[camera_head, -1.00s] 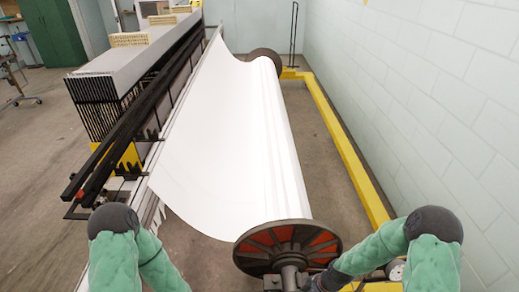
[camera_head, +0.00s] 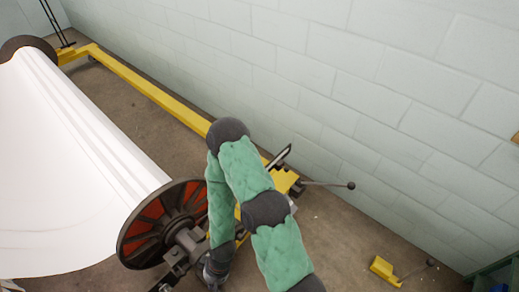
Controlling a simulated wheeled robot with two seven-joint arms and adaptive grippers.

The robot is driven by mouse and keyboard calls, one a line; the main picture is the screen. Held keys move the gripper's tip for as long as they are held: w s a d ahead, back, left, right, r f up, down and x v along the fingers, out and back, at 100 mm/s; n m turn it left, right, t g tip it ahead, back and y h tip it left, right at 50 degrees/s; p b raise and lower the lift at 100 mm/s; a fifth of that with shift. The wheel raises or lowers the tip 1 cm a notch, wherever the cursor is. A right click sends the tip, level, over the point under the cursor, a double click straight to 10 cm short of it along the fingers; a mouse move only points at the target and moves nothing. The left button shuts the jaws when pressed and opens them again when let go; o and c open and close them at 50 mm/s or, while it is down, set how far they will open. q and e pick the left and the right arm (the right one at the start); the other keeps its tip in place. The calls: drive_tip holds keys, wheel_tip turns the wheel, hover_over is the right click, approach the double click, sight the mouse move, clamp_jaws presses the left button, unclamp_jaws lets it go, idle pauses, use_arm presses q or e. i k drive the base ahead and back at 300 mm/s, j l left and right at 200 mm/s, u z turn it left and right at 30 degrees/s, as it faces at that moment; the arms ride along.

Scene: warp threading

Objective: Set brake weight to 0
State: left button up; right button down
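I cannot identify a brake weight or its setting for certain. The warp beam's flange (camera_head: 135,238), a dark spoked disc with red-orange panels, stands at lower left, with a grey metal shaft (camera_head: 188,240) coming out of its hub. My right arm, in green padding, reaches down from the yellow frame area to beside this shaft. My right gripper (camera_head: 213,272) is dark and low in the picture, close to the shaft end. Its fingers are too small and hidden to tell open from shut, or whether it touches anything. My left gripper is not in view.
A yellow frame beam (camera_head: 150,90) runs along the pale block wall (camera_head: 340,60). A lever with a black knob (camera_head: 350,185) sticks out right of my arm. A small yellow bracket (camera_head: 384,268) with another lever stands on the floor. White warp sheet (camera_head: 60,170) fills the left.

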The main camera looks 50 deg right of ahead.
sight(280, 164)
drive_tip(key=z, duration=1.9)
drive_tip(key=i+l, duration=0.15)
drive_tip(key=i, duration=0.35)
drive_tip(key=i+l+u, duration=0.1)
drive_tip(key=i, duration=0.45)
